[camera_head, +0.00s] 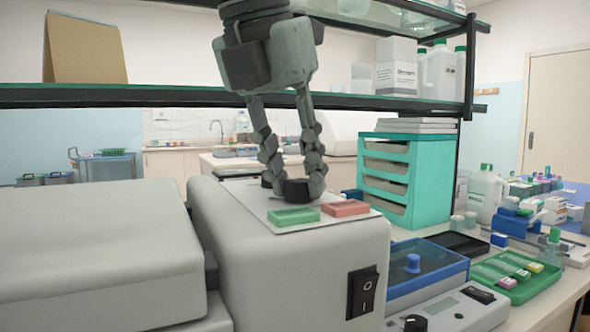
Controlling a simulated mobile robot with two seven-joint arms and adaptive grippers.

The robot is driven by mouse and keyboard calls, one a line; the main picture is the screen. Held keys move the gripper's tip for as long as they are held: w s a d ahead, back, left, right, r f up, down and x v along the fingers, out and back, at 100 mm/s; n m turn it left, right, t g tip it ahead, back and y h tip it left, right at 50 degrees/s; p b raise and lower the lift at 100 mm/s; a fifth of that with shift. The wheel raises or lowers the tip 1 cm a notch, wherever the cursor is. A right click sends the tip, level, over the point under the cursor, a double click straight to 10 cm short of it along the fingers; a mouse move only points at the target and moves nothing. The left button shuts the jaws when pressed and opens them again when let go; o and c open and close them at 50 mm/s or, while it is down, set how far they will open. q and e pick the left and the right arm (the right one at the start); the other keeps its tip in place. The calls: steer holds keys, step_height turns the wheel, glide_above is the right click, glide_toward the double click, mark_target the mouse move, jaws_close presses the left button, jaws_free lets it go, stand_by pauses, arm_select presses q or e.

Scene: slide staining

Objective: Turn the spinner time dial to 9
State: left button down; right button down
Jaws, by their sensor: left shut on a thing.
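The spinner (300,260) is a grey machine with a light panel on top. A black dial (297,190) sits on that panel, behind a green button (293,216) and a red button (345,208). My left gripper (296,188) comes down from above and is shut on this dial, one finger on each side. A second dark knob (267,180) shows partly behind the left finger. Dial markings and the pointer are too small or hidden to read, so I cannot tell the setting. My right gripper is not in view.
A green-edged shelf (150,95) crosses behind my left gripper. A teal drawer unit (432,180) stands to the right of the spinner. A blue-framed device (425,270) and a green slide tray (530,285) lie at the right. A large grey machine (90,250) fills the left.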

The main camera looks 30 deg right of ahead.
arm_select(q)
steer(key=m+g, duration=0.1)
steer(key=m, duration=0.3)
steer(key=shift+w+m+g+h, duration=0.15)
steer(key=shift+m+g+h, duration=0.15)
steer(key=shift+m+g, duration=0.1)
steer(key=m+g, duration=0.1)
steer(key=m, duration=0.3)
steer(key=shift+w+m+g, duration=0.15)
steer(key=shift+m+g, duration=0.15)
steer(key=shift+g, duration=0.1)
steer(key=c, duration=1.2)
jaws_free()
steer(key=v, duration=1.2)
steer(key=shift+d+r, duration=0.15)
steer(key=shift+d, duration=0.05)
